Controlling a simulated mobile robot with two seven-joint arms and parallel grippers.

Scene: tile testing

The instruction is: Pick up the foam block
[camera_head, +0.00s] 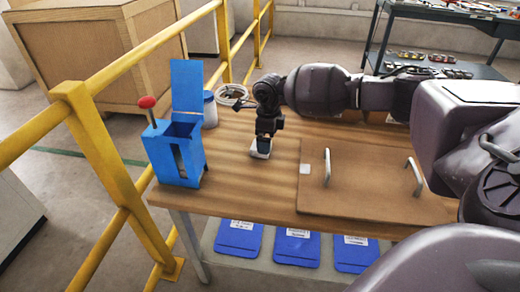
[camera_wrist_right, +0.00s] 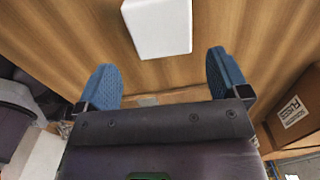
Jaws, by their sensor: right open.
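The foam block appears as a white block (camera_wrist_right: 158,27) on the wooden table, at the top of the right wrist view. My right gripper (camera_wrist_right: 162,68) is open there. Its two blue-padded fingers are spread wide, and the block lies ahead of the gap, apart from both fingers. In the head view my right gripper (camera_head: 264,142) points down over the table, with the white block (camera_head: 260,154) showing just below it and partly hidden by it. My left gripper is not in view.
A blue box (camera_head: 178,160) with a raised lid and a red-knobbed lever stands left of the gripper. A brown board (camera_head: 365,190) with metal handles lies to the right. A yellow railing (camera_head: 105,150) runs along the left. A brown box (camera_wrist_right: 295,110) shows in the wrist view.

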